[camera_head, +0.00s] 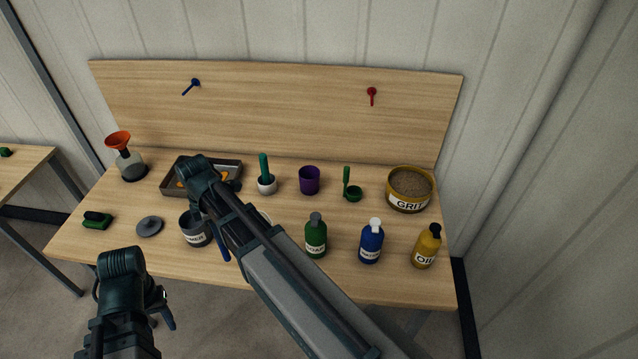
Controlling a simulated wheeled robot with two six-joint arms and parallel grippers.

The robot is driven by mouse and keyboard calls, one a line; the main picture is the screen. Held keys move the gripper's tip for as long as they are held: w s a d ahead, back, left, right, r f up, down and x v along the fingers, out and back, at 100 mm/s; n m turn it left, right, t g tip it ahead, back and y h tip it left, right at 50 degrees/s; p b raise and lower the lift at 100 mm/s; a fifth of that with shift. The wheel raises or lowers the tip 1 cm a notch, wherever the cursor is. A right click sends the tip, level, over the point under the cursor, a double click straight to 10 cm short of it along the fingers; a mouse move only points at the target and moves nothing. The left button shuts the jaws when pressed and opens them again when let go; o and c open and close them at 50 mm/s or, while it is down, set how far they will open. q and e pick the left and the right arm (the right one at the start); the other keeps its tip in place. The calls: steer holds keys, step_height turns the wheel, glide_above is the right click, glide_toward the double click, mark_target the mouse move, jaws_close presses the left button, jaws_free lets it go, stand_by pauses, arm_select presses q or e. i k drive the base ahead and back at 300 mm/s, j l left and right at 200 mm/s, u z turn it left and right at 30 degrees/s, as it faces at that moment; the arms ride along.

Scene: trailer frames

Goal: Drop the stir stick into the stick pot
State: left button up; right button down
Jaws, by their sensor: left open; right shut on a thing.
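My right arm reaches in from the lower right, and my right gripper (220,240) points down beside a grey labelled can (194,232). It is shut on what seems to be the stir stick; the arm hides most of the grip, and I cannot separate stick from finger. I cannot tell for sure which container is the stick pot. A purple cup (310,180) and a small white pot (267,186) with a green upright piece in it stand behind the arm, to its right. My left gripper (163,305) is open and empty, in front of the table's front edge.
A tray (232,165) with orange pieces lies partly behind my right arm. Green (316,242), blue (371,245) and yellow (426,248) bottles stand along the front right. A grit tub (409,188), green scoop (353,192), grey lid (149,227) and funnel flask (129,163) stand around.

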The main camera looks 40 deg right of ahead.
mark_target(314, 189)
steer(key=j+z, duration=0.2)
steer(key=z, duration=0.25)
steer(key=j+z, duration=0.2)
steer(key=z, duration=0.2)
